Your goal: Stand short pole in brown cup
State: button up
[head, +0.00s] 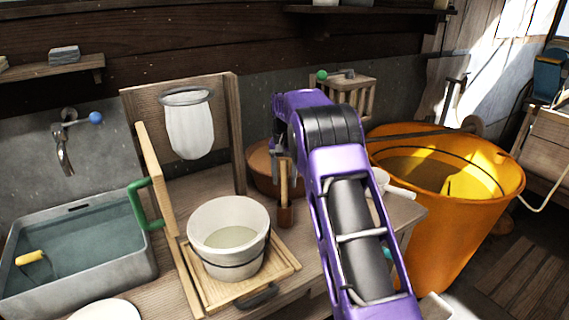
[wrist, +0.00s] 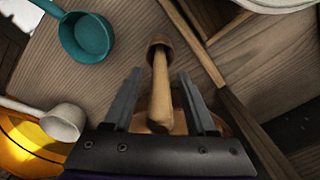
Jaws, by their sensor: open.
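The brown cup (head: 286,216) stands on the wooden bench, right of the white bucket. The short pole (head: 284,180), a light wooden stick, rises upright from it. In the wrist view the cup's rim (wrist: 158,41) shows at the pole's far end, and the pole (wrist: 160,95) appears to sit inside it; the cup's bottom is hidden. My gripper (wrist: 160,74) is open, with one finger on each side of the pole and a visible gap to each. In the head view my purple arm partly hides the gripper (head: 281,160).
The white bucket (head: 228,222) stands on a wooden tray at left. A brown bowl (head: 261,160) is behind the cup. A teal ladle (wrist: 86,36) and a white ladle (wrist: 62,122) lie on the bench. A large orange tub (head: 450,215) stands at right. A grey sink (head: 100,275) is far left.

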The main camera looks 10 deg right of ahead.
jog(key=shift+f+b, duration=0.2)
jog(key=shift+b, duration=0.2)
notch_tip(320, 180, up, 18)
jog(key=p, duration=0.2)
jog(key=shift+s, duration=0.3)
jog(key=shift+f, duration=0.1)
